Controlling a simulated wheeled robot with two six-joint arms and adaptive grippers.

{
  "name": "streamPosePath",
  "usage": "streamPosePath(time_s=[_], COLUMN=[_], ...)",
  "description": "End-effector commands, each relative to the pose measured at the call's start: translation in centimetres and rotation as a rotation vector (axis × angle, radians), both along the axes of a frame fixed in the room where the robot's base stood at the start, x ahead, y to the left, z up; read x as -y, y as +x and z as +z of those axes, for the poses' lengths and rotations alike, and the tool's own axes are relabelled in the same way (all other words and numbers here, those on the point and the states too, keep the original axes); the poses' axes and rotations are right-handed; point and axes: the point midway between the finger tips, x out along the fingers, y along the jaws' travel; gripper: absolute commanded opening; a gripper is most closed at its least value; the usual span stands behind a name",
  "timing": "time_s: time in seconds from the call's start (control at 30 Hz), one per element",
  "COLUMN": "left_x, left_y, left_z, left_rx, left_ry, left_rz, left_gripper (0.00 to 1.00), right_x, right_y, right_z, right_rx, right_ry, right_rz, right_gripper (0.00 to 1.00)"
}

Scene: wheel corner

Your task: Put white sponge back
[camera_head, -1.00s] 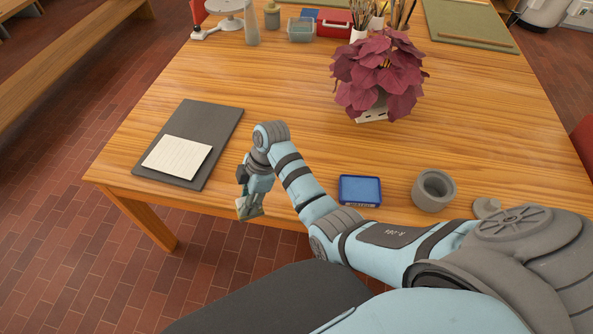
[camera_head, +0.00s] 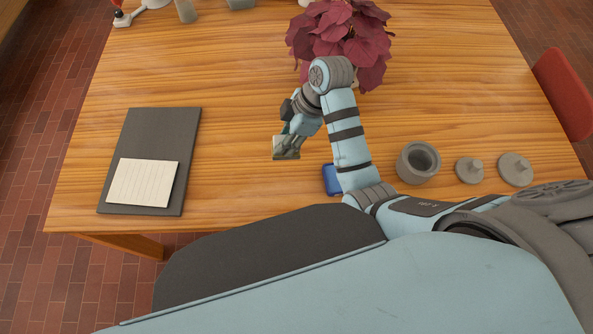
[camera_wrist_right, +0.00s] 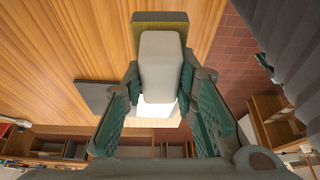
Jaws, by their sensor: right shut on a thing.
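My right gripper (camera_head: 290,138) is over the wooden table, between the dark board and the blue tray. In the right wrist view its two green-padded fingers (camera_wrist_right: 160,78) are shut on the sides of the white sponge (camera_wrist_right: 160,62), which has an olive layer at its far end. The sponge also shows small at the fingertips in the head view (camera_head: 285,152). The small blue tray (camera_head: 331,180) lies on the table, partly hidden behind my right forearm. My left gripper is not in view.
A dark board (camera_head: 190,130) with a lined paper sheet (camera_head: 143,183) lies at the left. A grey pot (camera_head: 418,162) and two grey lids (camera_head: 469,170) stand right of my arm. A purple-leaved plant (camera_head: 345,35) is behind my wrist. The table between board and gripper is clear.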

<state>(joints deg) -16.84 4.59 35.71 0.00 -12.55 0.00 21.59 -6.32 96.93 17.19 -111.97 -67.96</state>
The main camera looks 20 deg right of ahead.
Motion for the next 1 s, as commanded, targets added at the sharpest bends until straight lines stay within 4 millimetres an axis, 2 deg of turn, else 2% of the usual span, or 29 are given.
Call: streamPosePath(time_s=[0.03, 0.1, 0.37, 0.47, 0.5, 0.6, 0.8, 1.0], left_x=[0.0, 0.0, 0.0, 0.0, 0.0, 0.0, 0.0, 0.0], left_y=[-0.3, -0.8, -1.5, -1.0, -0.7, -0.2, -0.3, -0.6], left_z=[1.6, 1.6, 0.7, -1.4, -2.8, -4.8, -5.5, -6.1], left_rx=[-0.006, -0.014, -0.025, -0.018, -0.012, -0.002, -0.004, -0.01], left_ry=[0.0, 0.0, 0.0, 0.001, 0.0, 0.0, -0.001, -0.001], left_rz=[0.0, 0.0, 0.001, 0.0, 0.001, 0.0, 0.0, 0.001], left_gripper=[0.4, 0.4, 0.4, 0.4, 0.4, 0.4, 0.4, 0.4], right_x=[0.2, 0.5, 0.6, 0.6, 0.6, 0.6, 0.5, 0.5], right_y=[-0.8, -1.4, -1.4, -1.4, -1.5, -1.6, -1.6, -1.6], right_z=[2.1, 2.7, 1.8, -0.3, -1.8, -5.6, -11.9, -15.0], right_rx=[0.003, 0.002, 0.001, 0.002, 0.001, -0.004, -0.002, -0.001], right_ry=[0.0, -0.001, -0.001, -0.002, -0.002, -0.002, -0.001, -0.001], right_rz=[-0.015, -0.03, -0.035, -0.034, -0.033, -0.034, -0.033, -0.032], right_gripper=[0.0, 0.0, 0.0, 0.0, 0.0, 0.0, 0.0, 0.0])
